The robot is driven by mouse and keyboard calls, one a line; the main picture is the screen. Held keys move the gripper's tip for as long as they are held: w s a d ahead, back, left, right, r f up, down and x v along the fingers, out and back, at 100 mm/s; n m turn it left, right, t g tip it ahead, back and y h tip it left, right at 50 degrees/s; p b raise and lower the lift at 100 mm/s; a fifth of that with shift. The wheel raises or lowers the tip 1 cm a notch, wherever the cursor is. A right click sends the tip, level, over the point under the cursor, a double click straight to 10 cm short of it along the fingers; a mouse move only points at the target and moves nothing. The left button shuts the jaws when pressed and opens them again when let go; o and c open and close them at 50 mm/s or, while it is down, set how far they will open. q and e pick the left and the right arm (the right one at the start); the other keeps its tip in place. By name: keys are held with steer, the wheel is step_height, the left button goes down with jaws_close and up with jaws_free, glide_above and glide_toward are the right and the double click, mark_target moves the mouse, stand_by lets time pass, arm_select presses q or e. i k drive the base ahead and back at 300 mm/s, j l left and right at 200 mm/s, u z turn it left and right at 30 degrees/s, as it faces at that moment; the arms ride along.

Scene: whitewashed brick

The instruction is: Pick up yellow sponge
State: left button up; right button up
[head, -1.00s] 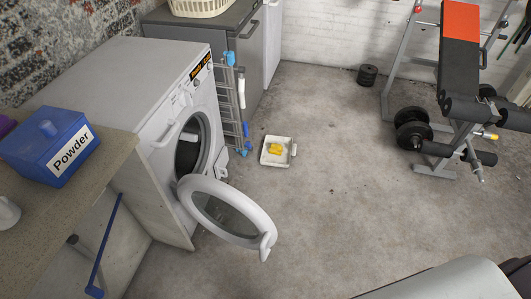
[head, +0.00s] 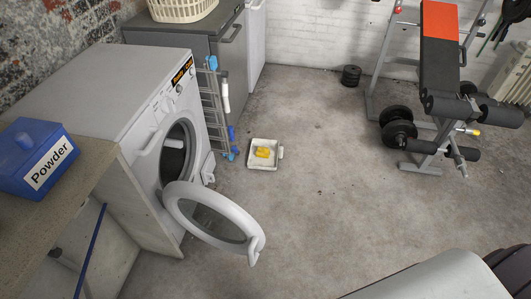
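The yellow sponge (head: 265,152) is small in the head view, a little left of the upper middle. It lies inside a shallow white tray (head: 252,163) on the concrete floor, with a short tab on the tray's right side. The sponge is in plain view with nothing over it. Neither of my grippers shows in the head view.
A washing machine (head: 120,95) stands left of the tray, its round door (head: 183,205) swung open over the floor. A drying rack (head: 213,105) leans beside it. A weight bench (head: 440,75) is at right. A pale surface (head: 430,280) fills the bottom right. Floor between is clear.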

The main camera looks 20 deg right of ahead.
mark_target(261, 152)
steer(key=i+l, duration=0.1)
steer(key=l, duration=0.3)
steer(key=i+l, duration=0.1)
steer(key=l, duration=0.3)
steer(key=i+l, duration=0.1)
steer(key=l, duration=0.3)
steer(key=i+l, duration=0.1)
steer(key=l, duration=0.35)
steer(key=i+l, duration=0.1)
steer(key=l, duration=0.3)
steer(key=u, duration=0.05)
